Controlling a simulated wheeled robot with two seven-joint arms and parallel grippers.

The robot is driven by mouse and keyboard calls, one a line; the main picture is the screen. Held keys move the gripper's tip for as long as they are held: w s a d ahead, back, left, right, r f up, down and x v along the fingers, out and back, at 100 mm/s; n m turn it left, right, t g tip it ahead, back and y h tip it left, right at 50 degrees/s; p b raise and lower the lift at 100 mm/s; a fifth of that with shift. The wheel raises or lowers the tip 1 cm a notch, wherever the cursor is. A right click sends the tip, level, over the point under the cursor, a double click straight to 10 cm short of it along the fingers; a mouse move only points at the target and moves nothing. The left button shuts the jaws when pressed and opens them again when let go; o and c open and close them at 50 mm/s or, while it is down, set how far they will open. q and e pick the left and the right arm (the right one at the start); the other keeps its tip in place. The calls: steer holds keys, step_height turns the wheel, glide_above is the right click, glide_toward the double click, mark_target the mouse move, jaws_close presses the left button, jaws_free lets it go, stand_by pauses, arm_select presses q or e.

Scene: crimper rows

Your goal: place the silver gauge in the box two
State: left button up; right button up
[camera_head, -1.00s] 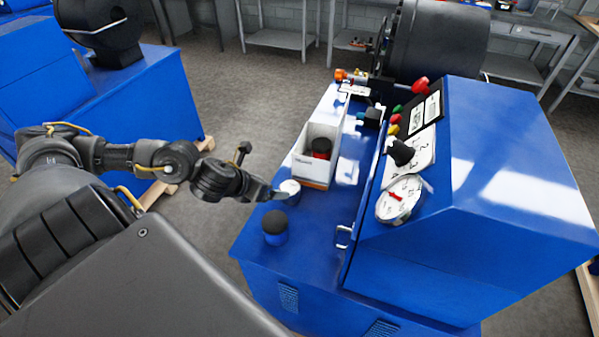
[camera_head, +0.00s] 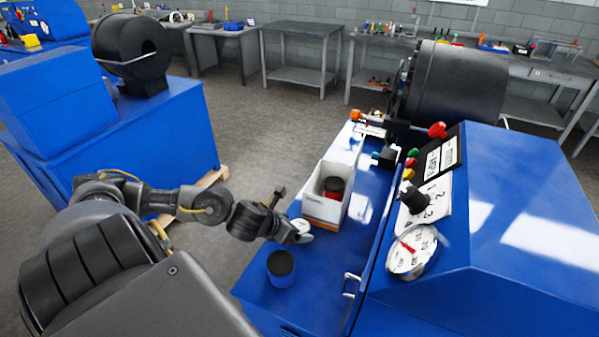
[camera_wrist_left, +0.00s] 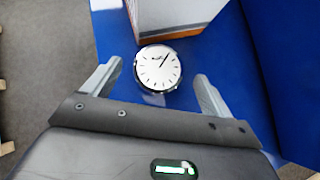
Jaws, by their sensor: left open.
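The silver gauge (camera_wrist_left: 158,68) has a white dial and a round metal rim. It stands on the blue machine ledge, and in the head view (camera_head: 303,225) the gripper partly hides it. My left gripper (camera_wrist_left: 156,78) is open, with one finger on each side of the gauge and visible gaps between; it also shows in the head view (camera_head: 299,230). A white box (camera_head: 322,207) stands just behind the gauge with a red and black item inside. I cannot read a number on it. My right gripper is not in view.
A blue cylinder with a black top (camera_head: 281,268) stands on the ledge nearer to me. The sloped control panel with a dial (camera_head: 411,250) and a black knob (camera_head: 413,198) rises to the right. A small metal handle (camera_head: 351,286) sticks up at the panel's foot.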

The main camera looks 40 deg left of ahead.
mark_target(299, 226)
arm_select(q)
steer(key=shift+w+f+p, duration=0.3)
steer(key=shift+w+p, duration=0.1)
steer(key=p+x, duration=0.1)
steer(key=x, duration=0.2)
steer(key=shift+w+f, duration=0.2)
steer(key=shift+w, duration=0.05)
steer(key=shift+w+f, duration=0.15)
steer(key=shift+f, duration=0.1)
steer(key=shift+c, duration=0.5)
steer(key=c, duration=1.2)
steer(key=shift+r, duration=0.1)
